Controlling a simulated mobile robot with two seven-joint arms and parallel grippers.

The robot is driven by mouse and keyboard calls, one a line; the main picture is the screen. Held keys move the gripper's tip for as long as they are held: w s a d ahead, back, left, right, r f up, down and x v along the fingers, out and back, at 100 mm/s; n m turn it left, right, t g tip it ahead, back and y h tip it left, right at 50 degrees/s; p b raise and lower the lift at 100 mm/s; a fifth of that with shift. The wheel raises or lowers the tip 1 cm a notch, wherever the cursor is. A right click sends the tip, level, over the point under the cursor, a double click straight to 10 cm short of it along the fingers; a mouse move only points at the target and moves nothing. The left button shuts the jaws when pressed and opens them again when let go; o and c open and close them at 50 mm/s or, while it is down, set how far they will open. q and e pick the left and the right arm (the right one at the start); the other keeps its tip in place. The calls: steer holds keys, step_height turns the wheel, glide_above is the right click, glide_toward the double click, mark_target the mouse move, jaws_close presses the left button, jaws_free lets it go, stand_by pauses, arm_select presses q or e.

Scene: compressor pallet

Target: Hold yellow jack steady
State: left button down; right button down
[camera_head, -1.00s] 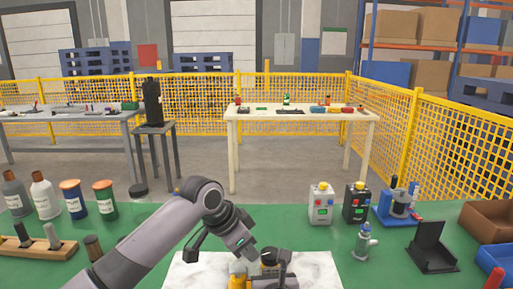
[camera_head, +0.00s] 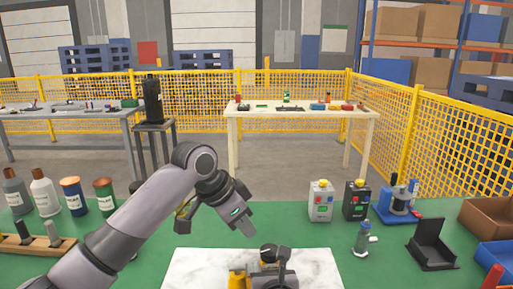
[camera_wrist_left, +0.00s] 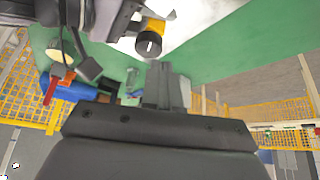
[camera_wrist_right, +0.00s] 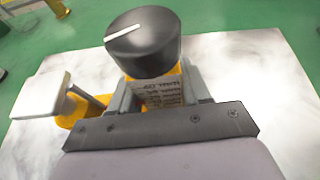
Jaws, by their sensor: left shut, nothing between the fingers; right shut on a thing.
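The yellow jack (camera_head: 237,281) stands on a white marble-like slab at the bottom centre of the head view, mostly hidden by my right gripper (camera_head: 277,262). In the right wrist view the jack (camera_wrist_right: 82,112) shows a black knob with a white line, a labelled body and a pale square plate at the left. My right gripper (camera_wrist_right: 158,98) is shut on the labelled body below the knob. My left gripper (camera_head: 243,226) is shut and empty, above the slab and apart from the jack.
The white slab (camera_head: 200,262) lies on the green table. Bottles and cans (camera_head: 73,197) and a wooden rack (camera_head: 45,246) stand left.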

mark_target(264, 265)
arm_select(q)
step_height(264, 265, down, 6)
steer(key=s+d, duration=0.2)
steer(key=shift+s, duration=0.35)
stand_by(0.6)
steer(key=shift+w+d, duration=0.15)
stand_by(0.6)
steer(key=shift+w+a, duration=0.2)
steer(key=shift+w+a, duration=0.4)
steer(key=shift+w, duration=0.7)
